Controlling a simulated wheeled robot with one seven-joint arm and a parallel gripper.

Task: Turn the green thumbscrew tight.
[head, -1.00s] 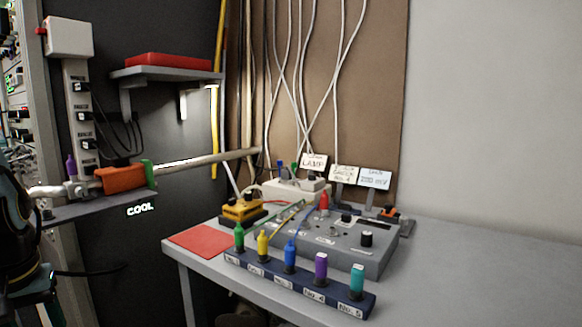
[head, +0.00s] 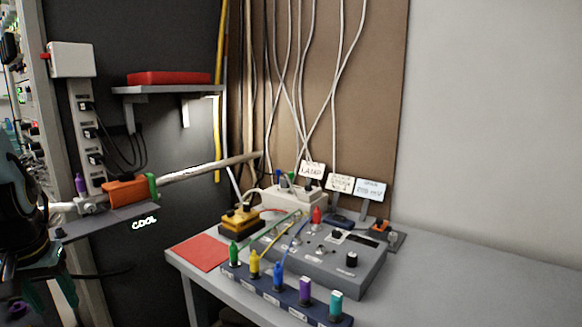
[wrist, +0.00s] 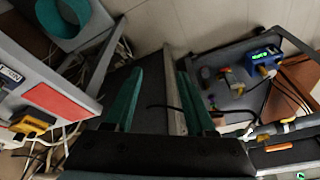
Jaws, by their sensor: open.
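In the head view a green upright piece (head: 152,185) stands at the right end of an orange block (head: 125,192) on a pale pipe; I cannot tell for sure that it is the thumbscrew. The orange block also shows at the right edge of the wrist view (wrist: 278,147). My gripper (wrist: 160,72) shows in the wrist view with two teal fingers apart and nothing between them. It points at the floor and wall gap, away to the left of the orange block. In the head view my arm is at the left edge, near the pipe's left end.
A grey table (head: 440,285) holds a red mat (head: 200,252), a row of coloured plugs (head: 305,290) and a control box (head: 340,265).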

